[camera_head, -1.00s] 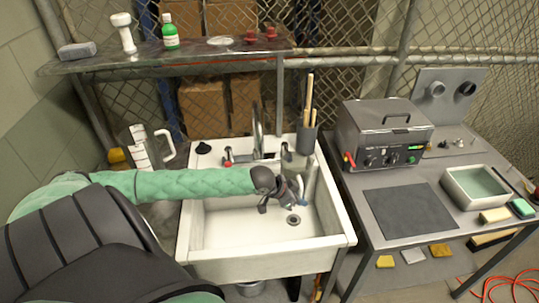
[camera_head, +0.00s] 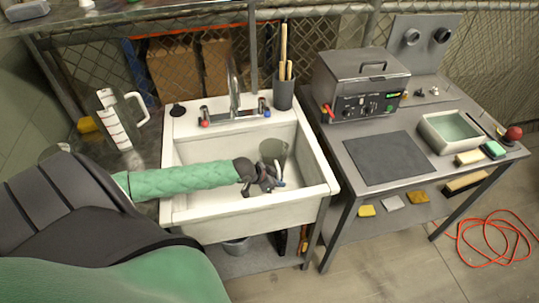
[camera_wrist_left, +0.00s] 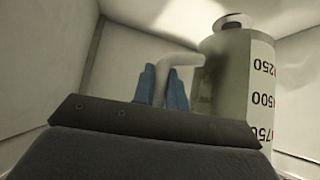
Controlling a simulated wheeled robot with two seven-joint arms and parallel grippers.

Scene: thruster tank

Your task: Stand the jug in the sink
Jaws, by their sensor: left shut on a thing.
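My left gripper (camera_head: 275,182) is inside the white sink (camera_head: 208,212), toward its right side. It is shut on the handle (camera_wrist_left: 176,62) of a translucent grey jug (camera_head: 273,150). In the left wrist view the handle lies between the blue fingertips, and the jug (camera_wrist_left: 228,85) stands beside them, with 250, 500 and 750 marks on a white strip. In the head view the jug looks roughly upright, with its lower part hidden behind the gripper. I cannot tell whether its base touches the sink floor. My right gripper is out of view.
A second marked jug (camera_head: 118,125) stands on the counter left of the sink. Taps (camera_head: 236,108) and a dark brush holder (camera_head: 283,96) are along the sink's back edge. A bench right of the sink holds a grey box device (camera_head: 362,85), a dark mat (camera_head: 390,157) and a basin (camera_head: 427,136).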

